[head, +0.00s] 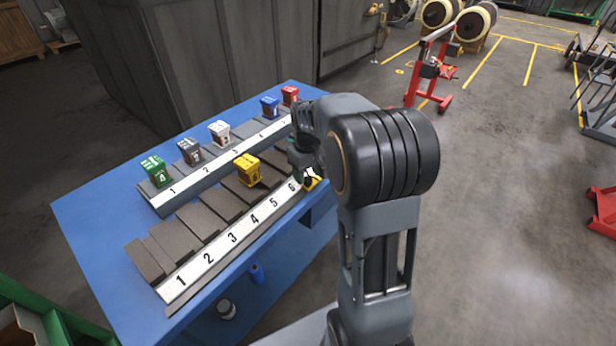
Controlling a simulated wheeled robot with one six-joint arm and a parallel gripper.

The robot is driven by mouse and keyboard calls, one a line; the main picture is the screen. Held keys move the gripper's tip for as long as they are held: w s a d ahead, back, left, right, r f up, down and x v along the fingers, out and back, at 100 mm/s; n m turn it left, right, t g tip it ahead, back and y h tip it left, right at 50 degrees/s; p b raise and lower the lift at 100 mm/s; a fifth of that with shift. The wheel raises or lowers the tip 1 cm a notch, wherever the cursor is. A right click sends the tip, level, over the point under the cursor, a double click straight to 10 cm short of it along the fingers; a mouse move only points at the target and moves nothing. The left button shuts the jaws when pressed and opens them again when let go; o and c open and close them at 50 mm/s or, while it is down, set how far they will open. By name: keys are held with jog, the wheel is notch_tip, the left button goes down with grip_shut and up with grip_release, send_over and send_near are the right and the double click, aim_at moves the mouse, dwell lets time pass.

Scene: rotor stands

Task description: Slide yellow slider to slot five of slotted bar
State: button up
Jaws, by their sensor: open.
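A yellow slider block (247,170) stands upright on the near slotted bar (233,238), towards the back of its dark slats. The bar's white strip is numbered 1 to 6 from lower left to upper right. The block is nearest the slats around 5 and 6; I cannot tell which slot it is in. My gripper (306,168) is open at the right end of this bar, near 6, to the right of the yellow block and apart from it. Another yellow piece (311,183) shows just under my gripper, partly hidden. My arm hides the bar's far right end.
A second numbered bar (215,172) lies behind, with green (155,170), grey (190,150), white (219,132), blue (270,106) and red (290,96) blocks. Both bars are on a blue table (95,215). A grey cabinet (215,60) stands behind.

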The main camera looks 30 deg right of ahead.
jog(key=shift+f, duration=0.9)
jog(key=shift+c, duration=0.2)
grip_shut()
